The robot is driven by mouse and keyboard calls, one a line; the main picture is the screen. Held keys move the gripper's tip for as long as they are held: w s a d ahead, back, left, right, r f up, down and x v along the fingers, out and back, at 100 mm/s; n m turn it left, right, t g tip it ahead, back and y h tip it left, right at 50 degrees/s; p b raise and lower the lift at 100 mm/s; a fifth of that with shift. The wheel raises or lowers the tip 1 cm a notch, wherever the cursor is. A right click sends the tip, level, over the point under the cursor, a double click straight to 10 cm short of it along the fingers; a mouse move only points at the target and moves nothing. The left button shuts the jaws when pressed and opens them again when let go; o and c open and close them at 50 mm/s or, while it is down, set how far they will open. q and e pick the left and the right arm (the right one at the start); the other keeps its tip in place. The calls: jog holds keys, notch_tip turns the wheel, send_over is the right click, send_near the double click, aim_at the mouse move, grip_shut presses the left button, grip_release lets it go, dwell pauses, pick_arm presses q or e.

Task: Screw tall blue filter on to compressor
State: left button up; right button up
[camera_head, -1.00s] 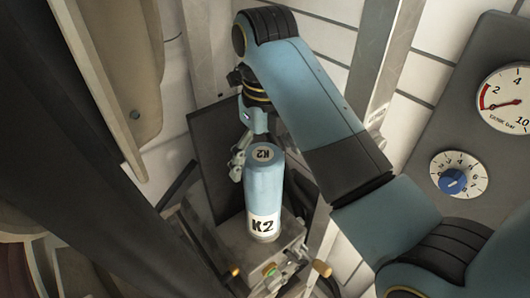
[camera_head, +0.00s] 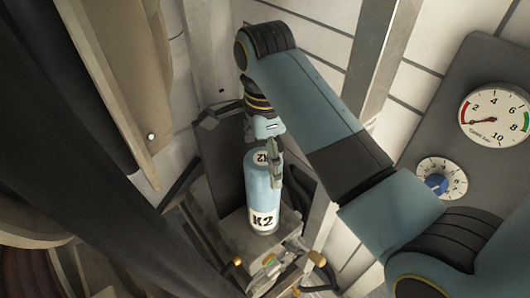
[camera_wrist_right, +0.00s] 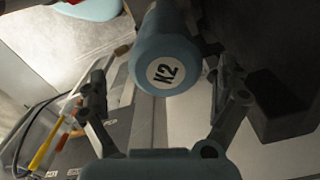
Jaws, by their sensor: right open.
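The tall blue filter (camera_head: 262,193) stands upright on the grey compressor block (camera_head: 236,240) in the head view. It has a white K2 label on its side and another on its top. My right gripper (camera_head: 274,163) is beside and just above its top, pointing down. In the right wrist view, the filter's top (camera_wrist_right: 166,52) shows between the two spread fingers of the open gripper (camera_wrist_right: 163,88), with gaps on both sides. Whether the filter's lower end is threaded in is hidden. My left gripper is not in view.
A dark panel with a pressure gauge (camera_head: 494,117) and a blue-knobbed dial (camera_head: 437,184) is at the right. Grey fittings with a brass-coloured end (camera_head: 317,258) stand close in front of the filter. A metal post (camera_head: 372,60) rises behind my arm.

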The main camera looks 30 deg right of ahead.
aim_at(263, 193)
jog(key=n, duration=0.3)
jog(key=shift+n, duration=0.4)
jog(key=r+m, duration=0.1)
jog(key=r+b, duration=0.1)
jog(key=r+m, duration=0.1)
jog(key=shift+w+a+r+m, duration=0.25)
jog(key=shift+w+a+m, duration=0.05)
jog(key=shift+w+a, duration=0.1)
jog(key=shift+f, duration=0.35)
notch_tip(263, 193, down, 10)
jog(key=shift+r+p, duration=0.15)
jog(key=shift+p, duration=0.35)
jog(key=c, duration=1.5)
jog(key=m, duration=0.4)
jog(key=shift+w, duration=0.1)
jog(key=shift+m, duration=0.7)
